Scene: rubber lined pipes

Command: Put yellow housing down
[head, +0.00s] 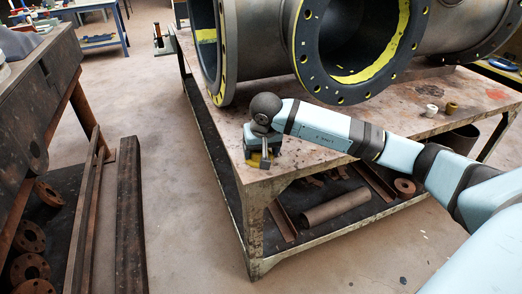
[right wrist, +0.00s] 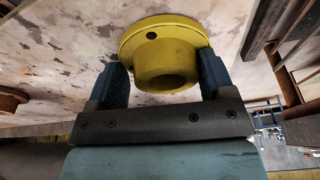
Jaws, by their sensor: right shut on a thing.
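The yellow housing (right wrist: 165,62) is a round flanged piece with a short hub. In the right wrist view it sits between the two fingers of my right gripper (right wrist: 163,85), which is shut on it. In the head view my right gripper (head: 258,158) is low over the front left corner of the worktable (head: 330,135). Only a little yellow of the housing (head: 254,161) shows there, mostly hidden by the gripper. It is at or very near the tabletop; I cannot tell if it touches. My left gripper is not in view.
Large grey flanged pipes with yellow-marked dark lining (head: 350,45) fill the back of the table. Two small fittings (head: 431,109) stand farther right. A lower shelf holds a tube (head: 336,207) and metal parts.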

